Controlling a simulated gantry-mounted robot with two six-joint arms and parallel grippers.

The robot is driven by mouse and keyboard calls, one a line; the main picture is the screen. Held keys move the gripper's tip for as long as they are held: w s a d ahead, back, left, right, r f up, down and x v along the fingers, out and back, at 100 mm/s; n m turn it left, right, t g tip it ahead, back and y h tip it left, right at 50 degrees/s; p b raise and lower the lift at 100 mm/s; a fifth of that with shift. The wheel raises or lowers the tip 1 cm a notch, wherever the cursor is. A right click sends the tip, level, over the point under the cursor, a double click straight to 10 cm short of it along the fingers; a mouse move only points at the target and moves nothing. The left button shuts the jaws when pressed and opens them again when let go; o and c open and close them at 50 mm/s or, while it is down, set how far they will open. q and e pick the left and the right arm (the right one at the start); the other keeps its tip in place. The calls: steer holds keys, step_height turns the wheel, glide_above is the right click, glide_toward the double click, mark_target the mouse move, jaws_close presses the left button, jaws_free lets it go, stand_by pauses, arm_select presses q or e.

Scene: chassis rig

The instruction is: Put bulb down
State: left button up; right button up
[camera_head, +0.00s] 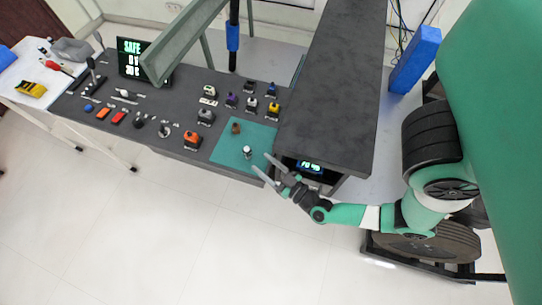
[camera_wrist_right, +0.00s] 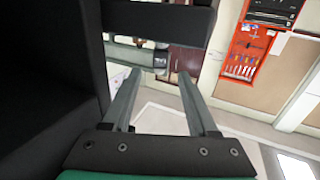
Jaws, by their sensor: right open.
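A small pale bulb-like item (camera_head: 247,151) stands on the teal mat (camera_head: 225,154) at the right end of the dark console, apart from any gripper. My right gripper (camera_head: 261,163) is open, with its two fingers spread at the mat's right front edge, just right of the bulb. In the right wrist view the same gripper (camera_wrist_right: 158,78) has its fingers apart with nothing seen between them. My left gripper is in neither view.
A small brown item (camera_head: 236,128) is on the mat behind the bulb. An orange-topped block (camera_head: 191,139) and several coloured units stand left and behind. A tall dark cabinet (camera_head: 335,80) rises close right of the mat. Floor in front is clear.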

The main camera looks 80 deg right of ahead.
steer(key=shift+p+v, duration=0.75)
steer(key=shift+v, duration=1.3)
